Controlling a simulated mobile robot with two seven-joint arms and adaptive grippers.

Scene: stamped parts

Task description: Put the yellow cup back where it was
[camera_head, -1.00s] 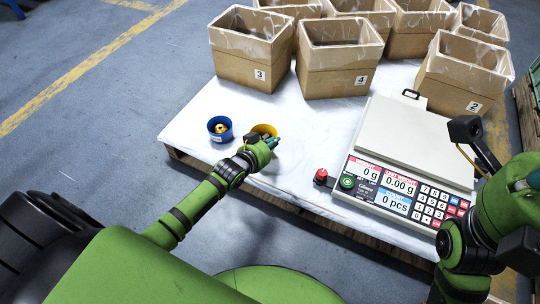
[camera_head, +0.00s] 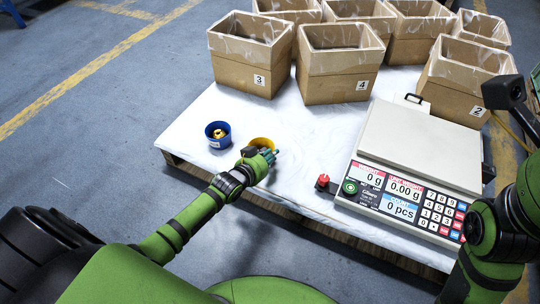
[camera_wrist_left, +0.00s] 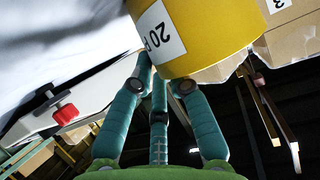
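The yellow cup (camera_head: 262,143) is at the near edge of the white-covered pallet, to the right of the blue cup (camera_head: 217,135). In the left wrist view the yellow cup (camera_wrist_left: 205,30) is large at the top, with a white "20 P" label. My left gripper (camera_head: 266,156) is at the cup's near side. In the wrist view its teal fingers (camera_wrist_left: 166,72) converge at the cup's lower edge and look shut on it; the fingertips are partly hidden. I cannot tell whether the cup touches the pallet. My right gripper is not visible; only my right arm shows.
A counting scale (camera_head: 415,165) stands to the right, with a red button (camera_head: 323,182) beside it. Cardboard boxes with liners, including box 3 (camera_head: 248,72) and box 4 (camera_head: 335,85), stand behind. The white surface between the cups and boxes is clear.

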